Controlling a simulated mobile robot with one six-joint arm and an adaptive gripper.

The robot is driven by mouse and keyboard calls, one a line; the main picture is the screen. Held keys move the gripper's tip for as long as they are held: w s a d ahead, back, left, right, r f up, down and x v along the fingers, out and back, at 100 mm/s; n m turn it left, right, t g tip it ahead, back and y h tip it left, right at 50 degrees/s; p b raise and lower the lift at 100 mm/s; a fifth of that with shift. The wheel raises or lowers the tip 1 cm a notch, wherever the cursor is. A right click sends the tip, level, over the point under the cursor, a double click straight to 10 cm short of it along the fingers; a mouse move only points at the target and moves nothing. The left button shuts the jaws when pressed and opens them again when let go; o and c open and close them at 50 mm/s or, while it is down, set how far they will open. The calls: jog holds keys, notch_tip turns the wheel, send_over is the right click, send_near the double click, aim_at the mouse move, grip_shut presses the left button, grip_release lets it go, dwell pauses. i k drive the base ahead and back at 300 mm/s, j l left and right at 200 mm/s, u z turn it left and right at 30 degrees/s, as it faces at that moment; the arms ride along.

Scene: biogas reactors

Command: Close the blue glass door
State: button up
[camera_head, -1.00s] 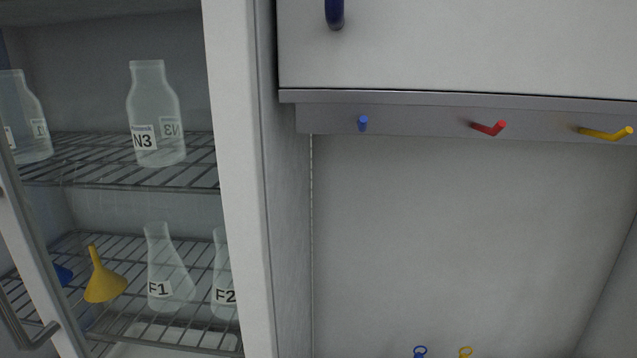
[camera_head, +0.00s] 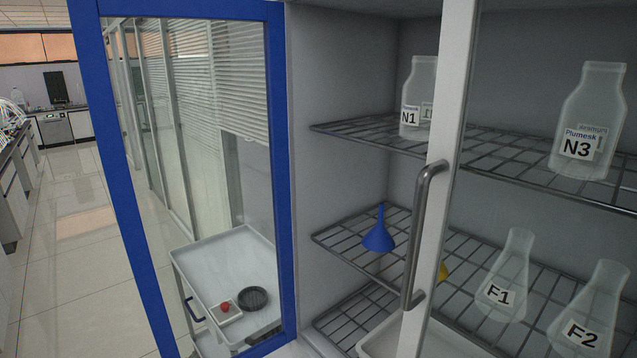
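The blue glass door (camera_head: 283,160) stands swung open at the left of the cabinet. Its blue frame surrounds clear glass, and a white cart shows through the pane. A small dark blue handle (camera_head: 194,309) shows low in the pane's area; I cannot tell whether it belongs to the door or to the cart. The cabinet's left compartment (camera_head: 345,90) is open, with wire shelves inside. My gripper is not in view.
A white-framed glass door with a grey handle (camera_head: 424,235) covers the right part of the cabinet. Bottle N1 (camera_head: 418,98), bottle N3 (camera_head: 590,120), a blue funnel (camera_head: 379,232) and flasks stand on the shelves. The white cart (camera_head: 222,262) stands behind the pane. Floor (camera_head: 75,270) is free at left.

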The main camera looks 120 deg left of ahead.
aim_at(85, 15)
jog(key=k+j+z, duration=0.15)
jog(key=k+z, duration=0.2)
jog(key=k, duration=0.3)
jog(key=k+z, duration=0.4)
jog(key=k, duration=0.3)
jog(key=k+l+z, duration=0.35)
jog(key=k, duration=0.3)
jog(key=k+j+u, duration=0.3)
jog(key=k, duration=0.2)
jog(key=k+j+u, duration=0.25)
jog(key=k+j, duration=0.2)
jog(key=u, duration=1.3)
jog(key=k, duration=0.2)
jog(key=k+l+u, duration=0.3)
jog(key=k+l, duration=0.05)
